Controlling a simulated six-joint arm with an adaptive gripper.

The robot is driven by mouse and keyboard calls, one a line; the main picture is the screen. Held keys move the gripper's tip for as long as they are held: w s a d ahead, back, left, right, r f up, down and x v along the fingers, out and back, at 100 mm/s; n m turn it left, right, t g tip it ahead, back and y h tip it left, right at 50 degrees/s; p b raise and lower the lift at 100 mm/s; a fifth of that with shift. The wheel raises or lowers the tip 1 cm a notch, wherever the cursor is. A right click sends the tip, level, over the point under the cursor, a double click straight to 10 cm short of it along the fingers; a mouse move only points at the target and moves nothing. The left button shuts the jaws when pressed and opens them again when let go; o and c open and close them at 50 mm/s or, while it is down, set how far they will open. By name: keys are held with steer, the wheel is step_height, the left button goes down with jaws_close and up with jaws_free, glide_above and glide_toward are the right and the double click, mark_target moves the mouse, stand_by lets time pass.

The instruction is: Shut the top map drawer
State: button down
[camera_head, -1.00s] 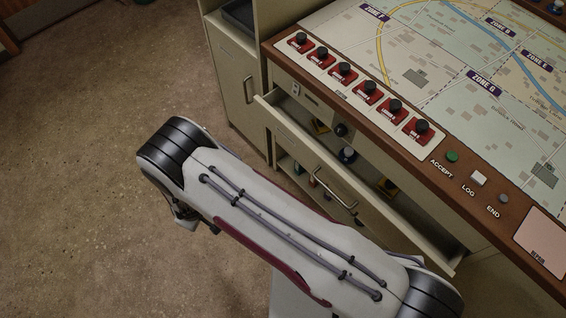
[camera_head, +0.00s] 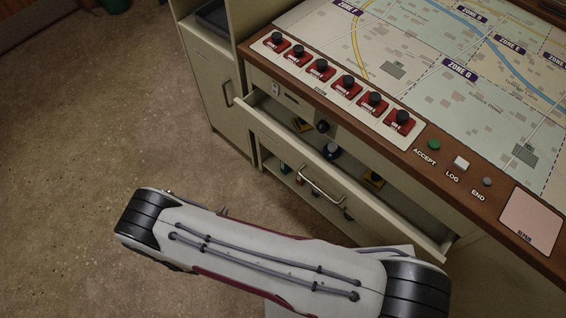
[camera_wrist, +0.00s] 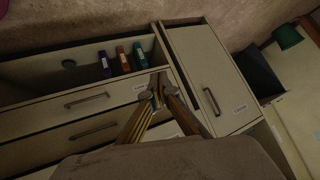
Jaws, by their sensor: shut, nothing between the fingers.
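The top map drawer (camera_head: 285,140) stands pulled out from under the console in the head view. Its pale front has a metal bar handle (camera_head: 320,186). A few small things, some yellow, lie inside. In the wrist view my gripper (camera_wrist: 163,86) is shut and empty, its fingertips together, seen against the cabinet's drawer fronts and tilted. Two drawer fronts with bar handles (camera_wrist: 87,100) show left of it; I cannot tell which is the top drawer's or how far off the fingertips are. My gripper is not visible in the head view.
The console (camera_head: 385,125) carries red switches and a zone map. A cupboard door (camera_head: 205,90) stands left of the drawer. A shelf with several coloured binders (camera_wrist: 122,60) shows in the wrist view. Open floor (camera_head: 90,130) lies at left.

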mark_target(307, 158)
steer(key=s+d+r+m+t+h, duration=0.1)
steer(key=d+r+m+t+h, duration=0.2)
steer(key=d+r+m+h, duration=0.7)
steer(key=d+r+m, duration=0.5)
steer(key=r+m, duration=0.1)
steer(key=m, duration=0.5)
steer(key=shift+s+d+h, duration=0.25)
steer(key=shift+d+h, duration=0.05)
steer(key=shift+w+d, duration=0.1)
steer(key=shift+x, duration=6.85)
steer(key=shift+w+r, duration=0.15)
steer(key=shift+x, duration=5)
steer(key=shift+r, duration=0.15)
steer(key=shift+a, duration=0.2)
